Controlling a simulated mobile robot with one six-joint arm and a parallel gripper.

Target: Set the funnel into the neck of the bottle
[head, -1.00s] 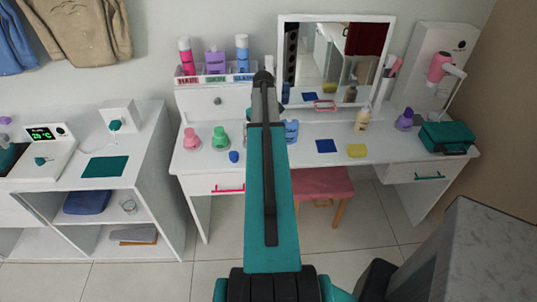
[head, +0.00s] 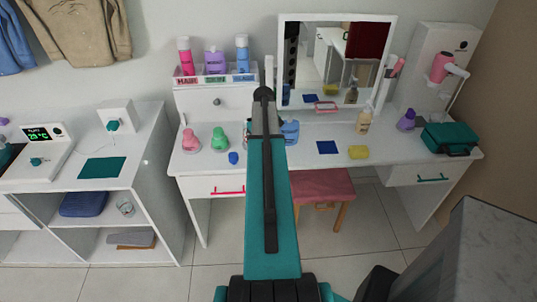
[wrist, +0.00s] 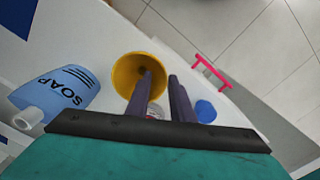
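The yellow funnel (wrist: 126,74) shows in the wrist view with its wide mouth toward the camera. My gripper (wrist: 160,76) has its two dark fingers apart, with a visible gap. One finger overlaps the funnel's mouth and the other is outside its right rim, so the rim lies between them; I see no clear pinch. A small clear object (wrist: 156,112) with some red, perhaps the bottle, is partly hidden behind the fingers, so its neck and the funnel's spout cannot be made out. In the head view my arm hides the funnel and the fingertips.
A blue SOAP container (wrist: 62,92) is left of the funnel; it also shows beside my arm (head: 290,132). A blue lump (head: 233,158), pink bottle (head: 191,141) and green bottle (head: 219,140) stand to the left on the white dressing table. A mirror (head: 320,60) rises behind.

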